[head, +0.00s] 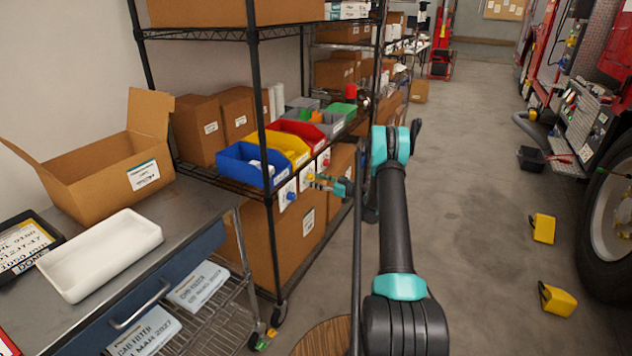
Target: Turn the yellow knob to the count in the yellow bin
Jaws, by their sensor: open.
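The yellow bin (291,147) sits on the wire shelf between a blue bin (243,165) and a red bin (303,131). Its contents are too small to count. The yellow knob (310,178) is on a white plate at the shelf's front edge, below the yellow bin. My gripper (317,183) is open, with its fingertips close to the yellow knob. I cannot tell whether they touch it or stand around it. The knob's dial marks are too small to read.
A blue knob (291,196) and a red knob (326,163) flank the yellow one. A dark shelf post (263,120) stands left of the knobs. A metal bench (190,205) with a white tray (100,254) is at left.

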